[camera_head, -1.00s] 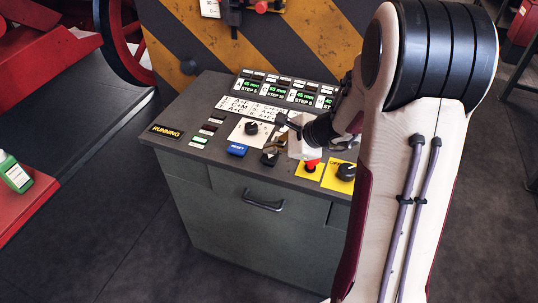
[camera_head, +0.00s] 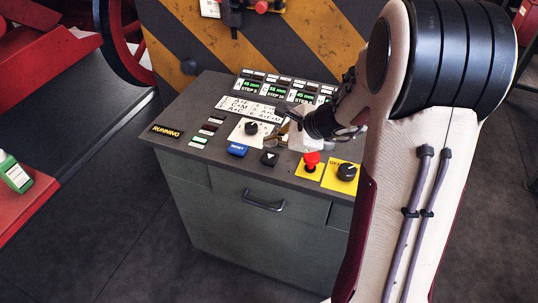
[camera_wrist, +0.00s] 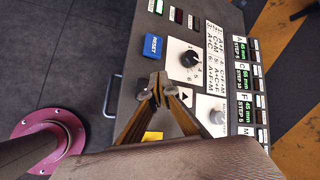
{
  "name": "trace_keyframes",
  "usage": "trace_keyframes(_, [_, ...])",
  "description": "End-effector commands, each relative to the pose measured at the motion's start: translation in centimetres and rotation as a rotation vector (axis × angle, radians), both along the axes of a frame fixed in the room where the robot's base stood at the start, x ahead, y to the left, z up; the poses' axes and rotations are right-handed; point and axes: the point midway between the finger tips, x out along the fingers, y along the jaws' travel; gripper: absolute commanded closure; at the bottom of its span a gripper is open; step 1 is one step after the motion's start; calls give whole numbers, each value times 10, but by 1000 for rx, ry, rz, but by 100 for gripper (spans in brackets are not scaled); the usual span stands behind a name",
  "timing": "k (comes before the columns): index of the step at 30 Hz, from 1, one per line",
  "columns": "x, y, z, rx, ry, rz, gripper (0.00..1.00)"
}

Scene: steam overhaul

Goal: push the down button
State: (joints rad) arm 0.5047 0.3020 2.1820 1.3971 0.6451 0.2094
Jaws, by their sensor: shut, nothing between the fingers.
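The down button (camera_head: 270,158), a black square with a white triangle, sits near the front edge of the grey control panel, right of the blue reset button (camera_head: 237,150). My gripper (camera_head: 280,139) is shut and empty, above the panel just behind the down button in the head view. In the wrist view my gripper's fingertips (camera_wrist: 157,82) meet in a point below the blue reset button (camera_wrist: 154,46) and hide part of the panel there. Another triangle button (camera_wrist: 184,97) lies right of the fingers. I cannot tell whether the fingertips touch anything.
A black rotary knob (camera_head: 252,128) stands on a white plate behind the reset button. A red button (camera_head: 312,160) and a black knob (camera_head: 346,172) stand on yellow plates to the right. Step displays (camera_head: 283,91) line the panel's back.

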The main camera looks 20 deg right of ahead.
Motion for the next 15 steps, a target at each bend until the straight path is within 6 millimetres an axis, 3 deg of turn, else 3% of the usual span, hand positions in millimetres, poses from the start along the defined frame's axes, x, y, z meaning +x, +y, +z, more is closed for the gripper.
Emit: trace_keyframes(15, [0, 0, 33, -1, -1, 1, 100])
